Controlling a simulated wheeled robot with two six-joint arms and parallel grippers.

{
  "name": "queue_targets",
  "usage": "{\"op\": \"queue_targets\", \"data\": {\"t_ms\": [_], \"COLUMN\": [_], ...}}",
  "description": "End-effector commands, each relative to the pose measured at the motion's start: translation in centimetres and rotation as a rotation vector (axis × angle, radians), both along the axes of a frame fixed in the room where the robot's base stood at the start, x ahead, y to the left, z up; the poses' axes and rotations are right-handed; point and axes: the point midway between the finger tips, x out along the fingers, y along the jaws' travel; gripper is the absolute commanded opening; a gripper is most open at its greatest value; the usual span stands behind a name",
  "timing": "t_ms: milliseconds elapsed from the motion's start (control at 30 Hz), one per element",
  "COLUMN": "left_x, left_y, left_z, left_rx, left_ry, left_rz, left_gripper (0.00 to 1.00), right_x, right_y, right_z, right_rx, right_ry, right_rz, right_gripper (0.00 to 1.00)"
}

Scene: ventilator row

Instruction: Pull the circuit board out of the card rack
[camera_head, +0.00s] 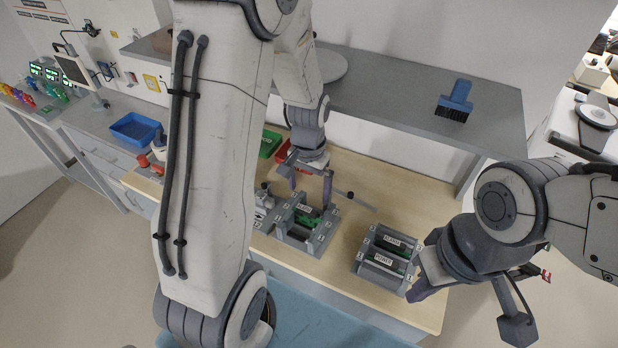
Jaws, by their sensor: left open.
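A grey card rack (318,240) stands on the wooden bench with a green circuit board (306,221) in it and a white label. A second grey rack (366,268) stands to its right and holds labelled modules, one reading POWER (383,260). My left gripper (311,194) is open above and just behind the left rack, with its fingers pointing down. I cannot tell whether it touches the board. My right gripper (421,288) is beside the right rack's right end. Only one of its fingers shows clearly, so its opening is unclear.
A grey shelf (390,95) with a blue brush (455,101) overhangs the bench's back. A green bin (270,143) and a red bin (284,152) stand behind the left gripper. A thin tool (355,199) lies between the racks, towards the back. A blue tray (136,130) is far left.

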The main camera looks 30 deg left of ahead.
Motion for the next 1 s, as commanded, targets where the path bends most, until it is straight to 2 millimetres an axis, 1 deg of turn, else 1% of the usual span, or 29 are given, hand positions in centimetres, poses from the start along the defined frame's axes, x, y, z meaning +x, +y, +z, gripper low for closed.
{"op": "queue_targets", "data": {"t_ms": [33, 100, 167, 433, 600, 733, 1000], "left_x": [0.1, 0.1, 0.1, 0.0, 0.1, 0.1, 0.1], "left_y": [0.5, 0.8, 0.8, 0.7, 0.6, 0.6, 0.6], "left_z": [-0.3, -0.9, -1.5, -5.4, -7.1, -7.8, -7.9], "left_rx": [0.000, 0.000, 0.000, 0.000, 0.000, 0.000, 0.000], "left_ry": [0.002, 0.004, 0.004, 0.007, 0.004, 0.002, 0.000], "left_rz": [0.011, 0.015, 0.015, 0.014, 0.013, 0.013, 0.013], "left_gripper": [1.00, 1.00, 1.00, 1.00, 1.00, 1.00, 1.00], "right_x": [0.0, 0.0, 0.0, 0.0, 0.0, 0.0, 0.0], "right_y": [0.0, 0.0, 0.0, 0.0, 0.0, 0.0, 0.0], "right_z": [0.2, 0.3, 0.4, 1.2, 1.6, 1.7, 1.6], "right_rx": [0.000, 0.000, 0.000, 0.000, 0.000, 0.000, 0.000], "right_ry": [0.000, 0.000, 0.000, 0.000, 0.000, 0.000, 0.000], "right_rz": [0.000, 0.000, 0.000, 0.002, 0.003, 0.003, 0.003], "right_gripper": [0.00, 0.00, 0.00, 0.00, 0.00, 0.00, 0.00]}}
